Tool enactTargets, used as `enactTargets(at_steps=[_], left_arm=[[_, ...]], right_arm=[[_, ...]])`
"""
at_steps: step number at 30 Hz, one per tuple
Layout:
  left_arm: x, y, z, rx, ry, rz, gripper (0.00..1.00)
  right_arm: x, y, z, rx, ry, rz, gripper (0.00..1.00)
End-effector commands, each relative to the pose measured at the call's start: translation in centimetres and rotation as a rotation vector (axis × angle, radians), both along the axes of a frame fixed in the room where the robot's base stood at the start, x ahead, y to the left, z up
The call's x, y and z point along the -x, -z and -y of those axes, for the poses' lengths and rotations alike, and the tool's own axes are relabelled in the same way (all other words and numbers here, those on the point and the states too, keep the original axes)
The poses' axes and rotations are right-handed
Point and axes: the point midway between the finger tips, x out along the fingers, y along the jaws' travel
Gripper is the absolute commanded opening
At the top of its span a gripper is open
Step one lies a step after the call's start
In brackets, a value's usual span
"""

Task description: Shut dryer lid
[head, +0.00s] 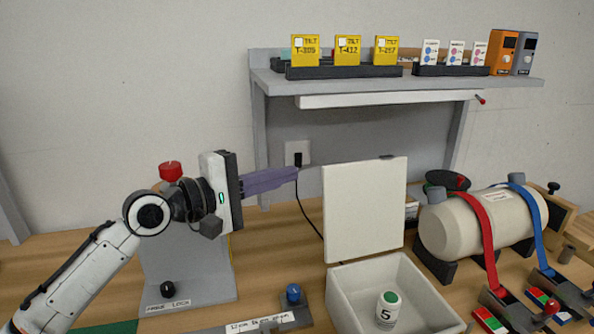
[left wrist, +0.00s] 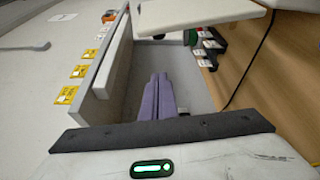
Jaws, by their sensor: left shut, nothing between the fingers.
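The dryer is a white open box (head: 345,300) at the bottom centre of the head view. Its square white lid (head: 365,212) stands upright at the back edge, open. A small jar with a green cap and the number 5 (head: 388,309) stands inside the box. My left gripper (head: 297,174) has its purple fingers shut and empty, pointing right. Its tips are left of the lid's upper part in the picture, with a small gap. The fingers (left wrist: 158,82) also show in the left wrist view, with a pale panel, likely the lid (left wrist: 200,12), above them. My right gripper is not seen.
A grey shelf (head: 400,84) with yellow tags and cards stands behind. A cream cylinder with red and blue straps (head: 462,228) lies right of the dryer. A grey stand (head: 190,270) is below my left arm. A blue-knobbed block (head: 293,294) sits left of the box.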

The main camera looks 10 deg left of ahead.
Motion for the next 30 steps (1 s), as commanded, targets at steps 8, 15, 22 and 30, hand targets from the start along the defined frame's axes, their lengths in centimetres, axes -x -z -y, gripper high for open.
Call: enactTargets(at_steps=[8,15,22,30], left_arm=[[-3.8,0.6,4.0,-0.001,0.001,0.004,0.00],[-5.4,0.1,6.5,-0.003,0.001,0.004,0.00],[-3.1,-0.1,7.5,-0.004,0.001,0.003,0.00],[-2.3,-0.1,7.8,-0.003,-0.001,0.003,0.00]], right_arm=[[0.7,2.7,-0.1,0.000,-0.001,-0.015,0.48],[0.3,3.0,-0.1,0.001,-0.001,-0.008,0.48],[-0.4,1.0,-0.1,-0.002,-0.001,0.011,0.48],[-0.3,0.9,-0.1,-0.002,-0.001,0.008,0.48]])
